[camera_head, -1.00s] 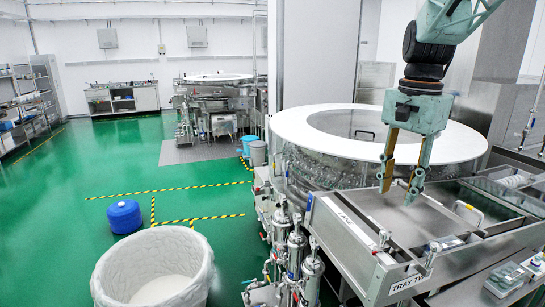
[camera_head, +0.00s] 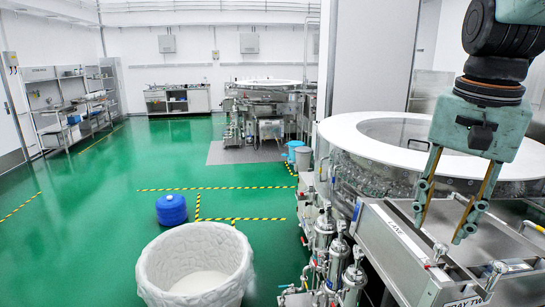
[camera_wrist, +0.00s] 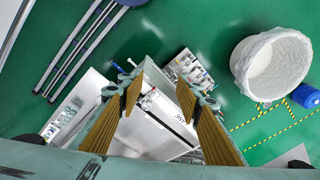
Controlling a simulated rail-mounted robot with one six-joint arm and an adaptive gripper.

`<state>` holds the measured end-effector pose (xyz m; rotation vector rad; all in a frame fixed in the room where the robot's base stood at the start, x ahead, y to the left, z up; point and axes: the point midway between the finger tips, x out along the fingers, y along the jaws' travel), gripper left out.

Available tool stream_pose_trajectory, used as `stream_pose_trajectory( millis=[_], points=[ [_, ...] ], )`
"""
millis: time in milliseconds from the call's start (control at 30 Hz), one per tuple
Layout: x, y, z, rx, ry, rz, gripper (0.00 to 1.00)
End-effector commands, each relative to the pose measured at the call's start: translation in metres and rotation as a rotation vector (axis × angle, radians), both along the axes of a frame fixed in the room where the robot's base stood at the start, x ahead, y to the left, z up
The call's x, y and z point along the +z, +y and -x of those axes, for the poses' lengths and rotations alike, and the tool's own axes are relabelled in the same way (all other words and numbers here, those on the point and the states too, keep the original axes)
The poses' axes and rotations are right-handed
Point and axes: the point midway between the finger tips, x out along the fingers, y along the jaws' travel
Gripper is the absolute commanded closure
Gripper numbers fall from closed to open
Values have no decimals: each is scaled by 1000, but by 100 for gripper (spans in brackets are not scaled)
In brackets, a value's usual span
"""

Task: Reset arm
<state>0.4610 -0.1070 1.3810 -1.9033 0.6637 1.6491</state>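My gripper (camera_head: 439,229) hangs fingers-down over the steel tray unit labelled "LANE" and "TRAY TWO" (camera_head: 400,262), at the right of the head view. Its two fingers are apart with nothing between them. The wrist view also shows the open gripper (camera_wrist: 160,85), with tan finger pads and steel trays below. The round washer with a white ring top (camera_head: 365,142) stands just behind my gripper, partly hidden by it. I cannot tell the exact height of the fingertips above the trays.
A white lined bin (camera_head: 160,268) and a blue container (camera_head: 171,209) stand on the green floor at left. Steel filter housings (camera_head: 340,262) stand beside the tray unit. Shelves (camera_head: 75,100) line the far left wall. The floor between is open.

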Motion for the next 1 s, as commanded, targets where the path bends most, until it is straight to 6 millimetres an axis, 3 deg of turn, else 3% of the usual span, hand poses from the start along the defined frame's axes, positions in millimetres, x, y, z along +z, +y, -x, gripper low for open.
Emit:
stream_pose_trajectory(
  millis=[400,1000],
  points=[
    [-15,45,59,230,-60,43,68],
    [-54,91,146,553,-145,113,68]
  ],
)
